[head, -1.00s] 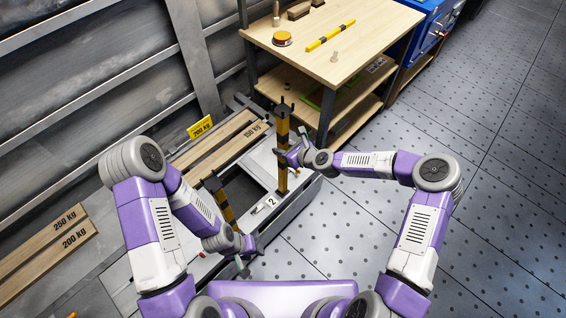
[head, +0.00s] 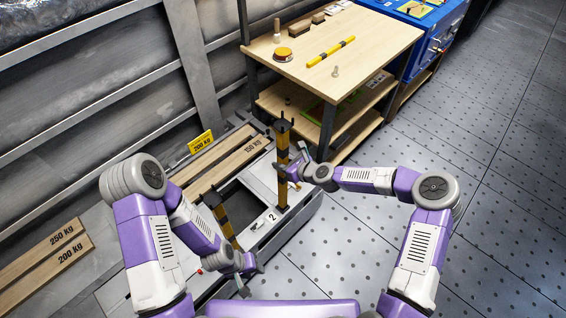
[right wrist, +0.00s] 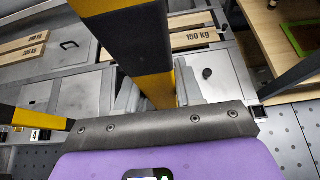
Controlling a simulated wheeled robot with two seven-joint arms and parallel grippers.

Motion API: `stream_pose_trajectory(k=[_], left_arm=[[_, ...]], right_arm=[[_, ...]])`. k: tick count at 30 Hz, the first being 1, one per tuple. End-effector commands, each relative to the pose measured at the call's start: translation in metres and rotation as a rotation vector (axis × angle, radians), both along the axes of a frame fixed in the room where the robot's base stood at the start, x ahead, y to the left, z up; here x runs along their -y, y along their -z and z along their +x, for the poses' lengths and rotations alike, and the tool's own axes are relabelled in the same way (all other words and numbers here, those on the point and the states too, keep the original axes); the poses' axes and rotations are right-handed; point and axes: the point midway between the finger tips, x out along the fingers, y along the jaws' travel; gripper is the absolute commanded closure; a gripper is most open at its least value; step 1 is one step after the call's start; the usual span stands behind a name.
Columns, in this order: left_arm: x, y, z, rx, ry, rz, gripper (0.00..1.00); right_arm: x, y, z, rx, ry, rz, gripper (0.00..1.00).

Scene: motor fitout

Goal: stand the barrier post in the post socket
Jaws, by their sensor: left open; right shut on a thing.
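A yellow-and-black barrier post (head: 282,184) stands about upright at the right side of the grey platform. My right gripper (head: 291,170) is shut on its middle from the right. The post fills the top middle of the right wrist view (right wrist: 135,45). Its foot is near the label "2", and I cannot tell whether it is in a socket. A second yellow-and-black post (head: 219,212) leans a little at the platform's near side, partly behind my left arm. My left gripper (head: 247,270) is open near the platform's front edge. No post socket shows clearly.
Planks marked 150 kg (head: 243,155) lie on the platform (head: 297,226) behind a dark opening. A wooden workbench (head: 375,55) stands behind, with a yellow-and-black bar (head: 331,52) on top. The dotted floor (head: 400,260) at right is clear.

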Motion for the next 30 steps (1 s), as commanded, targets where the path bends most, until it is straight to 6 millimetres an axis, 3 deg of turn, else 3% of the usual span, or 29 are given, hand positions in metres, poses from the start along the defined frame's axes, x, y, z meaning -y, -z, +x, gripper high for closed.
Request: stream_pose_trajectory(k=[8,30], left_arm=[[0.000,0.003,0.000,0.000,0.000,0.000,0.57],[0.000,0.026,0.000,0.000,0.000,0.000,0.57]], right_arm=[[0.000,0.002,0.001,0.003,0.000,0.001,1.00],[0.000,0.030,0.001,0.003,0.001,0.001,1.00]])
